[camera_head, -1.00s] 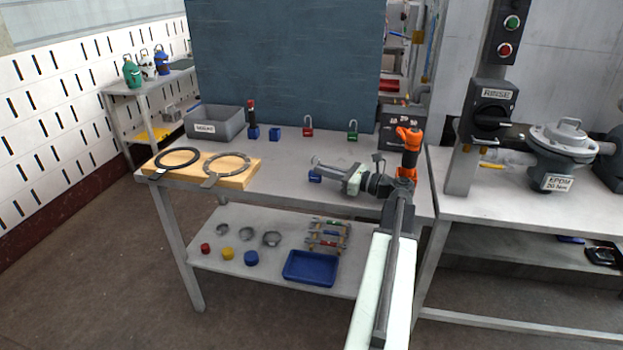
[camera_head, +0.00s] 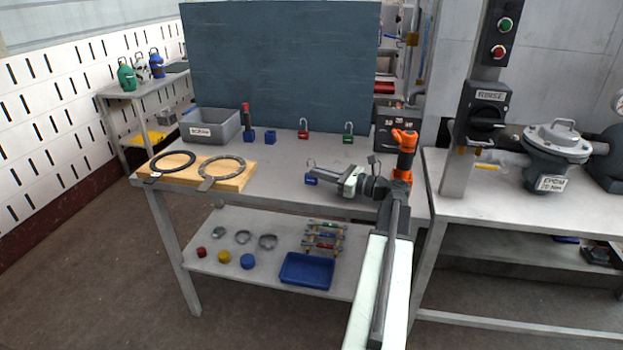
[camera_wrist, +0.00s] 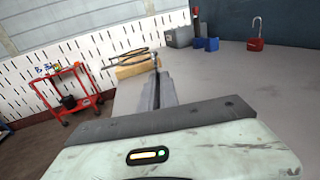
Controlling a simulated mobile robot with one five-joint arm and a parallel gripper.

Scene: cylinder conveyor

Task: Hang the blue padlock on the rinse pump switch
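The blue padlock (camera_head: 311,181) is on the grey workbench, its blue body low beside the tip of my gripper (camera_head: 325,172). Part of it is hidden behind the fingers. In the wrist view the gripper's finger end (camera_wrist: 158,90) points out over the bench, and no blue padlock can be made out there. I cannot tell whether the fingers are apart or closed on the padlock. The rinse pump switch (camera_head: 486,115) is a black box with a rotary handle and a RINSE label, mounted on a grey post at the right, well away from my gripper.
A red padlock (camera_head: 303,134) and a green padlock (camera_head: 348,138) stand at the back of the bench. A grey bin (camera_head: 212,127) and a wooden board with rings (camera_head: 240,183) are at left. A pump (camera_head: 556,150) stands beyond the switch.

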